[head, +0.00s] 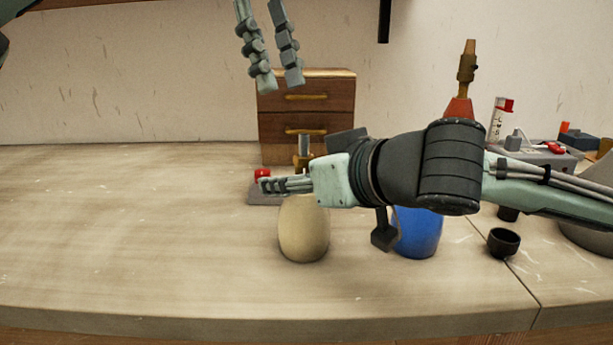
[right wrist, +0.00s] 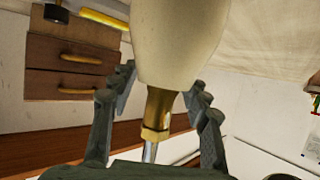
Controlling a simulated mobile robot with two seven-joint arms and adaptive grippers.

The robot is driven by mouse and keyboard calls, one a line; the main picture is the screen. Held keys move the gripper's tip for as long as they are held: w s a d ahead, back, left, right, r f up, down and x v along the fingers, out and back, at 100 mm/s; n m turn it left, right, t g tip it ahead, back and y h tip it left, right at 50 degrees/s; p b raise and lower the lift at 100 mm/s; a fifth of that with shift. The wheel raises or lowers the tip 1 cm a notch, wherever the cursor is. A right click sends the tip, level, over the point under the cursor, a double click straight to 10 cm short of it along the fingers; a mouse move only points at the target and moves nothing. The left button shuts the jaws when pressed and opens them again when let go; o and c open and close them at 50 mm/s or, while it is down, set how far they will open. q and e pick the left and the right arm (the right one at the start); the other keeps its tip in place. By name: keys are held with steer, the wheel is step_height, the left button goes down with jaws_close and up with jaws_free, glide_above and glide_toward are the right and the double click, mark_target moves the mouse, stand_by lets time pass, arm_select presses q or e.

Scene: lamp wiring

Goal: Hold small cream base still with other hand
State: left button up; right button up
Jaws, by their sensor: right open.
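The small cream base (head: 304,232) stands upright on the table near the middle of the head view, with a brass neck (head: 303,152) on top. My right gripper (head: 264,186) is level above the cream body and covers the lower neck. In the right wrist view, the brass neck (right wrist: 157,108) lies between the open fingers of the right gripper (right wrist: 162,85), with a visible gap on each side. The cream body (right wrist: 178,40) is just beyond the fingers. My left gripper (head: 280,82) hangs above and behind the base, empty, its fingers apart.
A blue base (head: 418,235) stands right of the cream one, partly behind my right arm. A red-buttoned item (head: 262,174) and wooden drawers (head: 306,98) are behind. A black cup (head: 503,243) and a red base (head: 457,109) are at right. The left tabletop is clear.

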steer(key=shift+w+a+f, duration=0.1)
steer(key=shift+w+a, duration=0.1)
steer(key=shift+w, duration=0.05)
